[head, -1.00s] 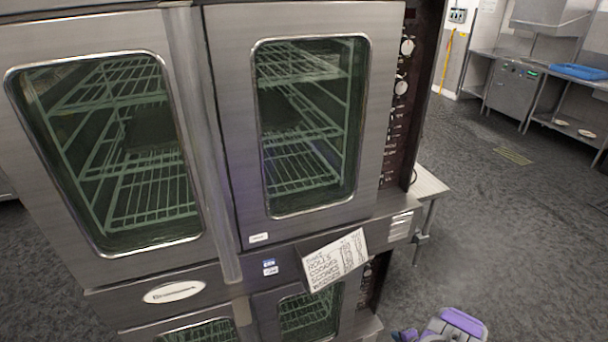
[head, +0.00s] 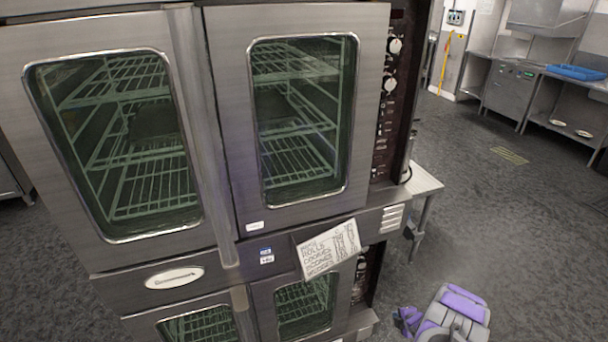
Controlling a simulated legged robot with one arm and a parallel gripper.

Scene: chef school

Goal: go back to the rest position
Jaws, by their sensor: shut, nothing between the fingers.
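My gripper (head: 408,319), purple and grey, shows at the bottom right edge of the head view, with part of my arm beside it. It is shut with nothing in it. It is low and to the right of the double oven (head: 222,130), apart from it in the picture. The lower part of my arm is cut off by the frame edge.
The steel oven stands close in front, its glass doors shut, with a handwritten card (head: 329,249) on its front. A small steel table (head: 426,178) is behind its right side. Open grey floor (head: 520,240) lies to the right. A blue tray (head: 576,72) sits on a far counter.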

